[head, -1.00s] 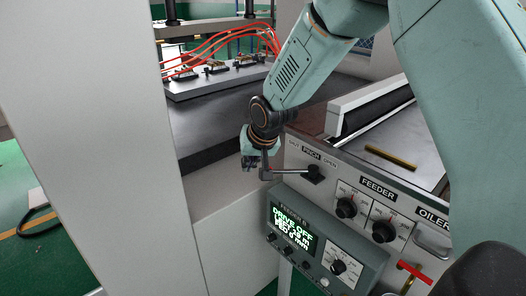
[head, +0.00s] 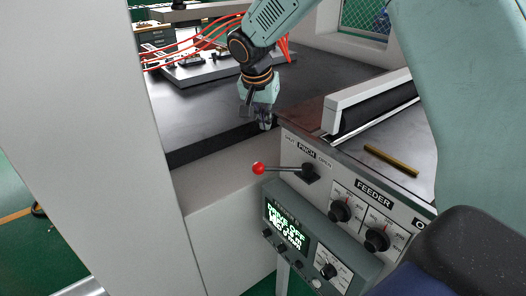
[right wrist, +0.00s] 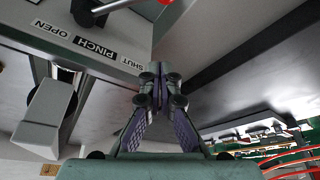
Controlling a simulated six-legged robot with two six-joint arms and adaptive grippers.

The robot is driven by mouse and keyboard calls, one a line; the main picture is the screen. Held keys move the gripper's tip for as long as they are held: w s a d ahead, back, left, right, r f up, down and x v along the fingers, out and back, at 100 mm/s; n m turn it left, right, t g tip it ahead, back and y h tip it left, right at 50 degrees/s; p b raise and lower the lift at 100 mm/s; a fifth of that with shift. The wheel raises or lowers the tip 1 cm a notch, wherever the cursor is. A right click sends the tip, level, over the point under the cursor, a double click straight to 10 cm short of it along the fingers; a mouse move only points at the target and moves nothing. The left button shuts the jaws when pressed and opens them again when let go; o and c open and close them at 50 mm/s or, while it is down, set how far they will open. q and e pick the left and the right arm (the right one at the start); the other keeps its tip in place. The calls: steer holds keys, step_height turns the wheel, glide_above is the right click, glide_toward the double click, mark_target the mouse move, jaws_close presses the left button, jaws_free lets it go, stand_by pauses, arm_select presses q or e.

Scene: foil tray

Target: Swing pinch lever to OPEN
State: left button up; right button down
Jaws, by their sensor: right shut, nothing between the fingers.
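The pinch lever (head: 284,169) is a thin rod with a red ball knob (head: 258,169) on a dark pivot (head: 310,173). It points left from the pivot, on the SHUT side of the PINCH label (head: 307,149). My right gripper (head: 264,122) is shut and empty, above the knob and apart from it. In the right wrist view, the right gripper's fingertips (right wrist: 155,88) meet, and part of the red knob (right wrist: 165,2) shows at the top edge. My left gripper is not in view.
Below the lever is a control box (head: 305,240) with a lit display. FEEDER dials (head: 340,211) sit to the right. A dark press bed (head: 200,115) with orange hoses lies behind. A pale wall panel (head: 130,150) stands at left. A brass bar (head: 390,161) lies on the feeder top.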

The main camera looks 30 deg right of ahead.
mark_target(281, 169)
steer(key=x, duration=1)
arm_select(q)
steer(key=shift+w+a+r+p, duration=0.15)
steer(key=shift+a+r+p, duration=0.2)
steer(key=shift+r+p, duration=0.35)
arm_select(e)
steer(key=a, duration=0.1)
steer(key=s+a, duration=0.2)
steer(key=shift+s+a+f, duration=0.15)
steer(key=shift+a+f, duration=0.2)
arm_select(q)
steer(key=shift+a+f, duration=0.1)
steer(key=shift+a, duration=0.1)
arm_select(e)
steer(key=shift+a+r, duration=0.1)
steer(key=shift+a, duration=0.1)
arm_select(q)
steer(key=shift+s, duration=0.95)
arm_select(e)
steer(key=shift+s+a, duration=0.1)
steer(key=shift+s, duration=0.25)
